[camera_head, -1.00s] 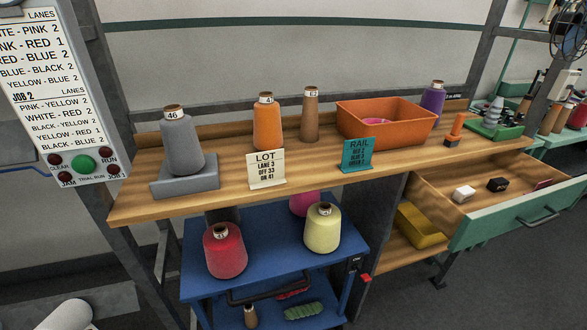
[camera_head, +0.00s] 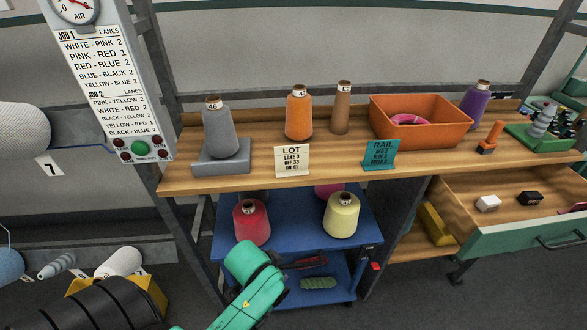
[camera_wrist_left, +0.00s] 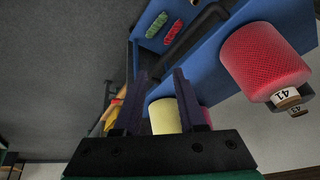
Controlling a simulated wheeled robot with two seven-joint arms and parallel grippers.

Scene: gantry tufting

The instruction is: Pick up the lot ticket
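The lot ticket (camera_head: 292,161) is a small cream card marked LOT with lane lines. It stands upright at the front edge of the wooden bench top (camera_head: 250,182), between the grey cone and the teal RAIL card. My green left arm shows low in the head view, below the bench and in front of the blue cart; its fingers are hidden there. In the left wrist view my left gripper (camera_wrist_left: 160,82) has its two dark fingers apart with nothing held between them. The ticket does not show in the wrist view. My right gripper is not in view.
The RAIL card (camera_head: 380,154) stands right of the ticket. Behind are a grey cone on its block (camera_head: 222,165), an orange cone (camera_head: 299,113), a brown cone (camera_head: 341,108) and an orange bin (camera_head: 446,132). The blue cart (camera_head: 290,233) holds red and yellow cones. A drawer (camera_head: 510,238) stands open.

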